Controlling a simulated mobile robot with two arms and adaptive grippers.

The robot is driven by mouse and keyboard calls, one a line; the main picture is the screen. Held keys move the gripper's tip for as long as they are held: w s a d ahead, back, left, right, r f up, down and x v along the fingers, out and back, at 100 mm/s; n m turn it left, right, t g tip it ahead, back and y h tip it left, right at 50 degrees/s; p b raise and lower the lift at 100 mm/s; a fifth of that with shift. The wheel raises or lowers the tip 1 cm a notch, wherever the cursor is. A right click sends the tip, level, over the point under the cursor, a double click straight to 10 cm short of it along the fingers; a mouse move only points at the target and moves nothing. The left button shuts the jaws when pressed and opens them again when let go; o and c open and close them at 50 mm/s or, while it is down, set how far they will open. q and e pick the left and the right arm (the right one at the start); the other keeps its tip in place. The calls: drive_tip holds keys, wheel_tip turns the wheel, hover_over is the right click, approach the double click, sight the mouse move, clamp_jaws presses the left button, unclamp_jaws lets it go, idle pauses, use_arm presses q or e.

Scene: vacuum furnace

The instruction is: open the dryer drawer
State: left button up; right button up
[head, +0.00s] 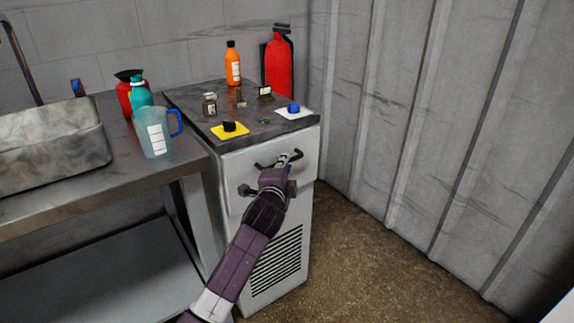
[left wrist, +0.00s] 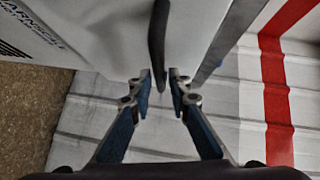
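The dryer (head: 277,225) is a white cabinet with a vent grille, standing right of the metal bench. Its drawer front (head: 235,165) is at the top and looks closed. A black bar handle (head: 293,156) is on the drawer front. My left gripper (head: 283,161) is at the handle and partly covers it. In the left wrist view the left gripper (left wrist: 160,82) has its fingers apart, with the black handle (left wrist: 158,45) reaching between the fingertips. I cannot tell whether they touch it. My right gripper is not in view.
On the dryer top (head: 188,98) stand an orange bottle (head: 233,65), small jars, a yellow pad (head: 240,131) and a white pad. A red extinguisher (head: 279,68) stands behind. A blue jug (head: 155,136) is near the bench edge. The floor (head: 375,270) to the right is clear.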

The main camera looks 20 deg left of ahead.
use_arm(q)
drive_tip(key=shift+w+a+f, duration=0.1)
drive_tip(key=shift+w, duration=0.5)
drive_tip(key=shift+w+a+f, duration=0.1)
drive_tip(key=shift+w, duration=0.5)
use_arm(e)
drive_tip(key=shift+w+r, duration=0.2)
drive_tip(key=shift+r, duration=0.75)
use_arm(q)
drive_tip(key=shift+d, duration=0.1)
drive_tip(key=shift+c, duration=0.4)
clamp_jaws()
